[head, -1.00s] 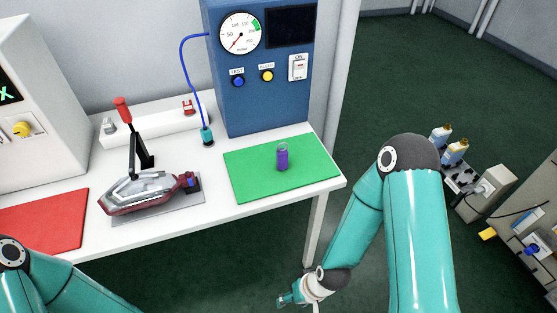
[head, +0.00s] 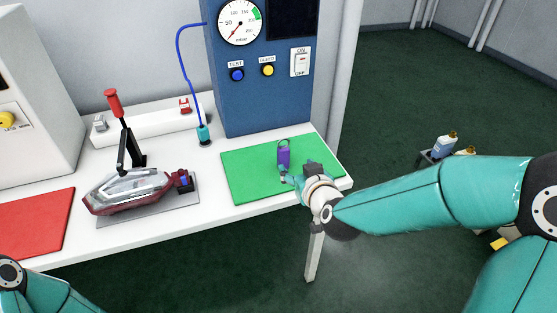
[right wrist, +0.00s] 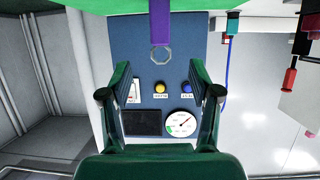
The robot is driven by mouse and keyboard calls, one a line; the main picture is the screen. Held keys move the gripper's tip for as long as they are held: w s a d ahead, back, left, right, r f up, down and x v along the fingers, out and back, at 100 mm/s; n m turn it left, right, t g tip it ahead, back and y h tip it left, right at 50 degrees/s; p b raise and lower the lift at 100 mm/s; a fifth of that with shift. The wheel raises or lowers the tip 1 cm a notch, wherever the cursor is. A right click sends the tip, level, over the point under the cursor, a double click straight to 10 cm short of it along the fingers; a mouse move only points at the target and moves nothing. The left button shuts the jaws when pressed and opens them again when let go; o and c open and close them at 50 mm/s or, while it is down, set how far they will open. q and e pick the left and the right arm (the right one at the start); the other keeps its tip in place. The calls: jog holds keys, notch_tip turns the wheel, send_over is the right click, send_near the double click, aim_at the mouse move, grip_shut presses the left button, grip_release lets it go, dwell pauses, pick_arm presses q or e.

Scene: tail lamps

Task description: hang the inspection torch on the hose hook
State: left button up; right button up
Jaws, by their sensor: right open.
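The inspection torch (head: 284,154) looks like a purple cylinder with a pale ring at one end. It stands upright on the green mat (head: 245,178). In the right wrist view its purple body (right wrist: 160,22) comes in from the top edge, with the ring toward the picture's middle. My right gripper (head: 291,174) is open and close to the torch. In the right wrist view its two fingers (right wrist: 160,78) are wide apart, with nothing between them touching. I cannot make out the hose hook for sure. My left gripper is out of view.
A blue test cabinet (head: 262,105) with a gauge stands behind the mat. A blue hose (head: 181,70) runs from it to a teal fitting (head: 204,135). A tail lamp (head: 130,188) lies clamped on a grey plate left of the mat. A red mat (head: 35,222) is further left.

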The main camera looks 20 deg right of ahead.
aim_at(285, 155)
jog(key=p+x, duration=0.1)
jog(key=x, duration=1.1)
jog(key=shift+w+f, duration=0.2)
jog(key=shift+w, duration=0.05)
grip_shut()
